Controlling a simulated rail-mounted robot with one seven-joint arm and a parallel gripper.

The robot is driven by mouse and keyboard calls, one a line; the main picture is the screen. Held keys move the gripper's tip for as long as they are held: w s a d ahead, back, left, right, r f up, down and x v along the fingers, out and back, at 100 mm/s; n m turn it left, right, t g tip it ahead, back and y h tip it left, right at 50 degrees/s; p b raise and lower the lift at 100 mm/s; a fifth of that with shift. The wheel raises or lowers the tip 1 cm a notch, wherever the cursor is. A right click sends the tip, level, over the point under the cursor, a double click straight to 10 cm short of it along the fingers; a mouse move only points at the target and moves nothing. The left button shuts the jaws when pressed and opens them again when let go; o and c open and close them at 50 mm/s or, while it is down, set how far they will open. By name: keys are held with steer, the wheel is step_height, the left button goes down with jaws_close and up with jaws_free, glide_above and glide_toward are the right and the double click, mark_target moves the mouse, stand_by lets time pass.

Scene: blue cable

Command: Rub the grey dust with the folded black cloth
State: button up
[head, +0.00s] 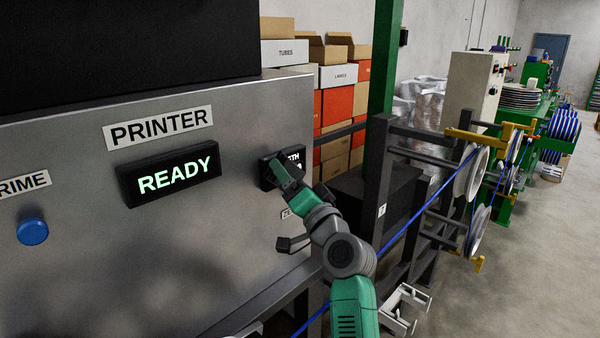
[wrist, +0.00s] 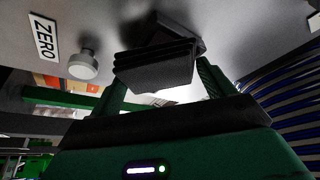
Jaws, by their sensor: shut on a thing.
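My gripper (wrist: 160,80) is shut on the folded black cloth (wrist: 152,66), whose stacked dark layers show between the two green fingers in the wrist view. In the head view my gripper (head: 279,170) is up at the right end of the printer panel, in front of a small dark display (head: 298,158) whose label is partly covered. The cloth is hard to tell from the dark display there. In the wrist view the cloth is close to a dark box on the panel; I cannot tell whether they touch. I cannot make out the grey dust in either view.
The grey printer panel (head: 120,260) carries a READY display (head: 168,178) and a blue button (head: 33,232). A pale knob (wrist: 84,64) beside a ZERO label (wrist: 44,38) is near my gripper. A green post (head: 384,60) and blue cable (head: 418,216) are to the right.

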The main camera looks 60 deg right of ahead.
mark_target(277, 183)
steer(key=shift+w+a+p, duration=0.3)
steer(key=shift+a+p, duration=0.15)
steer(key=shift+a, duration=0.4)
steer(key=shift+w+a+p, duration=0.3)
steer(key=shift+a+p, duration=0.15)
steer(key=shift+a, duration=0.4)
steer(key=s+a, duration=0.2)
steer(key=s, duration=0.3)
steer(key=shift+s+p, duration=0.35)
steer(key=shift+s, duration=0.05)
steer(key=shift+d, duration=0.1)
steer(key=shift+s+a, duration=0.25)
steer(key=shift+s, duration=0.45)
steer(key=shift+s+a, duration=0.25)
steer(key=shift+s, duration=0.45)
